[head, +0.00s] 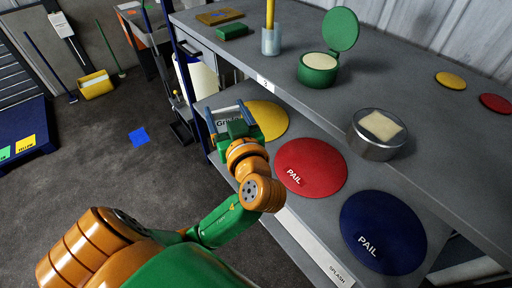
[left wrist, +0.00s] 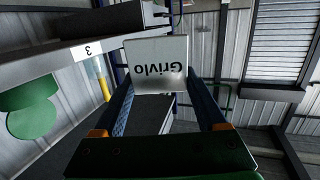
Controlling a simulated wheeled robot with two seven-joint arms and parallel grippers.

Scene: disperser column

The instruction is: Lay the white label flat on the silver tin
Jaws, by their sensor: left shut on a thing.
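The silver tin (head: 374,151) stands upright on the upper grey shelf at the right in the head view. A cream-coloured square (head: 381,125) lies at its top. My left gripper (head: 227,112) is away to the left of the tin, beside the shelf's edge. It is shut on the white label, a pale plate marked "Grivlo". The label (left wrist: 157,62) shows upside down between the fingertips in the left wrist view; in the head view the gripper partly hides it. The tin does not show in the left wrist view. My right gripper is not in view.
A green tin (head: 318,75) with its lid raised and a pale holder (head: 271,42) with a yellow stick stand on the upper shelf. Red (head: 310,166), blue (head: 383,233) and yellow (head: 266,118) discs lie on the lower shelf. The upper shelf's edge lies between gripper and tin.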

